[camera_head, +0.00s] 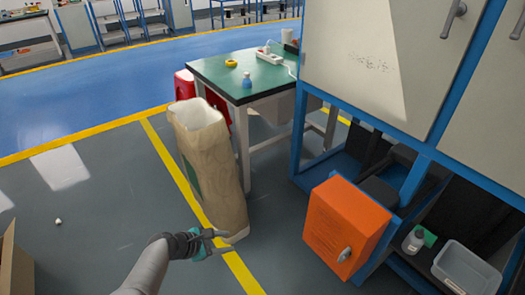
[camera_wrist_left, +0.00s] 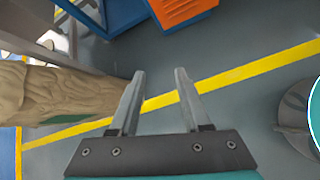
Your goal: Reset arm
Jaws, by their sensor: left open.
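My left gripper (camera_head: 222,242) comes in from the lower left, low in the picture and in front of the base of the tall tan paper sack (camera_head: 208,165). In the left wrist view my left gripper (camera_wrist_left: 159,73) has its two grey fingers spread apart, with nothing between them. The sack (camera_wrist_left: 70,97) lies to the left of the fingers in that view; I cannot tell whether the gripper touches it. My right gripper is in neither view.
An orange box (camera_head: 345,228) is on the blue-framed cabinet (camera_head: 385,60) at right. A green-topped table (camera_head: 230,75) stands behind the sack. A clear bin (camera_head: 466,268) sits on a low shelf. A cardboard box (camera_head: 14,268) is at lower left. Grey floor between is mostly clear.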

